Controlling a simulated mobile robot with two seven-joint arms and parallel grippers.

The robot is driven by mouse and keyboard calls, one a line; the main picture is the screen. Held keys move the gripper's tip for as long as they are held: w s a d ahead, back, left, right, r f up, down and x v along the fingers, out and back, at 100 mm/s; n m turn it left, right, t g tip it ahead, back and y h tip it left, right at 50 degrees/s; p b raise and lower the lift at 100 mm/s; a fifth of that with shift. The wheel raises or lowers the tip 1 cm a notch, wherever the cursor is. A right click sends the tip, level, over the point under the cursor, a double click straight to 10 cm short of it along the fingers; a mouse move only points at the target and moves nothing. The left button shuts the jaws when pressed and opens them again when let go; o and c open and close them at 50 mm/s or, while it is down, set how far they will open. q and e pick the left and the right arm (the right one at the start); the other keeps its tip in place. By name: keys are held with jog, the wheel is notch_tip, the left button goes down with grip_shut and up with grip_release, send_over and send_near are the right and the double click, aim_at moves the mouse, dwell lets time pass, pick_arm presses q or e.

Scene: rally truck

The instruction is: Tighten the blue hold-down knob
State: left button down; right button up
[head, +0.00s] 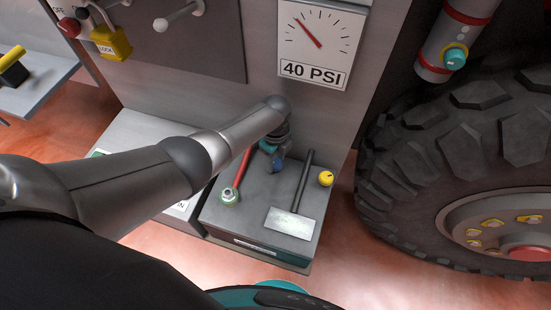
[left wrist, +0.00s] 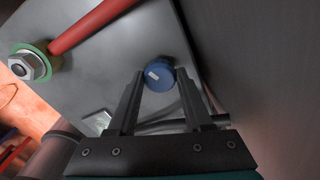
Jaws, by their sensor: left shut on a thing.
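The blue hold-down knob (left wrist: 159,77) sits on the grey box top (left wrist: 110,72). It is round with a small white mark on its upper face. My left gripper (left wrist: 160,88) is shut on the knob, with one dark finger on each side of it. In the head view the left gripper (head: 277,160) reaches down to the back of the box (head: 250,208), and a bit of the blue knob (head: 278,166) shows below it. My right gripper is in neither view.
A panel with a gauge (head: 319,38) rises behind. A large tyre (head: 430,130) stands right.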

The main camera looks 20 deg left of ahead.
aim_at(275, 162)
pick_arm(q)
jog(key=shift+w+r, duration=0.25)
jog(key=shift+w, duration=0.05)
jog(key=c, duration=0.7)
grip_release()
jog(key=shift+c, duration=0.2)
jog(key=o, duration=0.4)
jog(key=shift+s+f, duration=0.15)
jog(key=shift+s, duration=0.1)
jog(key=shift+o, duration=0.2)
jog(key=shift+r+p, duration=0.35)
jog(key=shift+r, duration=0.25)
notch_tip(275, 162, up, 11)
jog(key=p, duration=0.4)
jog(key=shift+f, duration=0.1)
